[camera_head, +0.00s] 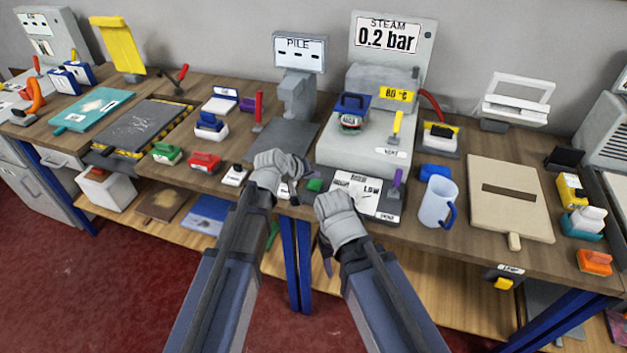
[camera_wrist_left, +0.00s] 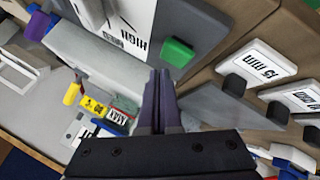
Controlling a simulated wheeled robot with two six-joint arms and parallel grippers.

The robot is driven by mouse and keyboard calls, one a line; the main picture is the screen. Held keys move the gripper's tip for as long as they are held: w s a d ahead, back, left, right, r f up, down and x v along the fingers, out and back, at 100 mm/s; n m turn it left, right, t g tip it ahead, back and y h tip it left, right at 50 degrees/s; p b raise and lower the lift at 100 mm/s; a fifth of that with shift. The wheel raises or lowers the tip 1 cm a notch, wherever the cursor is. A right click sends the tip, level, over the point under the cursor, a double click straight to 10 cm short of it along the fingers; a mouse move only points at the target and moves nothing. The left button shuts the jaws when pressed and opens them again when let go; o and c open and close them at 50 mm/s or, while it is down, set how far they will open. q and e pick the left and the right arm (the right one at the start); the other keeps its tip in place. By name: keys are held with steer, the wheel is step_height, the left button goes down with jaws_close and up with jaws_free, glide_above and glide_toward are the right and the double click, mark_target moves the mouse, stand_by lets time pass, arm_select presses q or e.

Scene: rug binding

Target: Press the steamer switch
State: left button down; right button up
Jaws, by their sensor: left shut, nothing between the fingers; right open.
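The steamer (camera_head: 365,140) is a pale grey machine with a display reading STEAM 0.2 bar. At its front is a white panel (camera_head: 357,190) with a LOW label; the left wrist view shows a HIGH label on the panel (camera_wrist_left: 128,22). A small green block (camera_head: 314,185), which may be the switch, sits at the panel's left corner. It also shows in the left wrist view (camera_wrist_left: 177,52), just beyond my left gripper (camera_wrist_left: 160,75). That gripper is shut and empty; I cannot tell if it touches the block. My right gripper (camera_head: 327,255) is open, low before the table edge.
A purple lever (camera_head: 397,180) stands at the panel's right, and a yellow lever (camera_head: 397,125) on the steamer. Red (camera_head: 205,162) and green (camera_head: 167,154) blocks are on the left.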

mark_target(313, 186)
arm_select(q)
step_height(313, 186, up, 6)
steer(key=p, duration=0.6)
stand_by(0.4)
stand_by(1.0)
